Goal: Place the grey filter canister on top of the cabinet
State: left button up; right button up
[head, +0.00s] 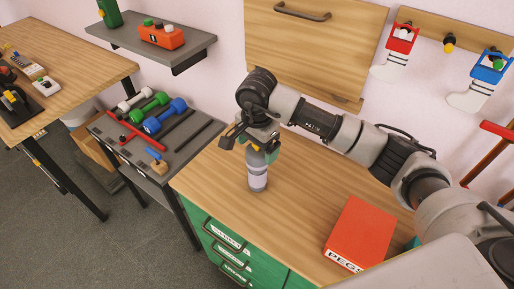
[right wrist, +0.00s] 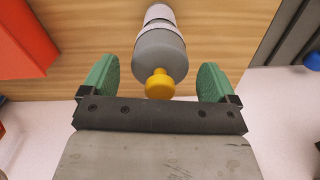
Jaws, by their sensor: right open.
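The grey filter canister (head: 257,173) stands upright on the wooden top of the green-drawered cabinet (head: 300,205), near its left front part. In the right wrist view the canister (right wrist: 160,42) shows a grey body, a pale band and a yellow knob (right wrist: 159,85) at its end. My right gripper (head: 256,146) is right above the canister, at its upper end. Its green fingers are open, one on each side of the knob, with gaps visible in the right wrist view (right wrist: 159,72). My left gripper is out of view.
A red box (head: 360,233) lies on the cabinet top to the right. A lower grey bench (head: 180,155) with dumbbells and tools adjoins on the left. A wall shelf (head: 150,42) holds an orange box. The cabinet top's middle is clear.

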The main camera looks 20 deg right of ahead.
notch_tip(320, 180, up, 10)
jog(key=b, duration=0.2)
jog(key=shift+f+b, duration=0.1)
jog(key=shift+b, duration=0.25)
jog(key=shift+r, duration=0.55)
